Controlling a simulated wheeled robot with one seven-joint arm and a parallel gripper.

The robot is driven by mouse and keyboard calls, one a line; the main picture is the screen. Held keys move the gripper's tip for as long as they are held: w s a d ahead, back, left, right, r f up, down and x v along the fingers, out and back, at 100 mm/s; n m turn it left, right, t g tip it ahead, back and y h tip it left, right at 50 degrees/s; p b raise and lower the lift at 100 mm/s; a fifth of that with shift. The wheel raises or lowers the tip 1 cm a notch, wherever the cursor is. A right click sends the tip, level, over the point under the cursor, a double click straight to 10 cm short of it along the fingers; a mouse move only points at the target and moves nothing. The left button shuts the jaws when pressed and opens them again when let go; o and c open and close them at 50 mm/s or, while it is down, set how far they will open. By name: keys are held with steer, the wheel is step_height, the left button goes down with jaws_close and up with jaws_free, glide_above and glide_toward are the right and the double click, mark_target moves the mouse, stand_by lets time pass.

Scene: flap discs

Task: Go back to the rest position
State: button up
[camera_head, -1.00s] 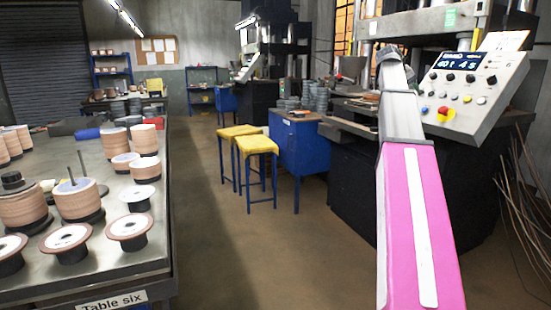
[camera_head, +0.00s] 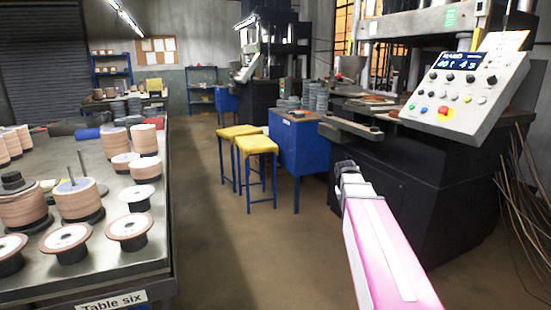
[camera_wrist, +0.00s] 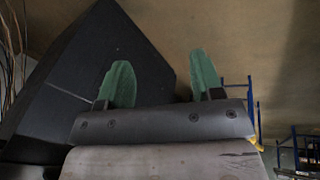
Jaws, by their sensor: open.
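My arm is the pink and grey limb in the head view, reaching up from the bottom right over the aisle floor in front of the dark press base. Its fingers do not show clearly there. In the wrist view my gripper (camera_wrist: 162,85) shows two green fingers set wide apart with nothing between them. Behind the fingers are the dark press base and brown floor.
The press (camera_head: 400,190) with its button panel (camera_head: 465,90) stands right of my arm. Table six (camera_head: 110,270), bearing flap discs and spools, is at left. Yellow stools (camera_head: 257,145) and a blue cabinet (camera_head: 300,150) stand mid-scene. Aisle floor (camera_head: 215,245) is clear.

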steer(key=s+a+f+g+y, duration=0.1)
steer(key=s+a+f, duration=0.4)
steer(key=s+f, duration=0.4)
steer(key=s+a+f+g+y, duration=0.1)
steer(key=s+a+f+y, duration=0.1)
steer(key=s+a+f, duration=0.4)
step_height(320, 180, down, 3)
steer(key=s, duration=0.2)
steer(key=shift+s+a, duration=0.3)
steer(key=shift+s, duration=0.1)
stand_by(0.4)
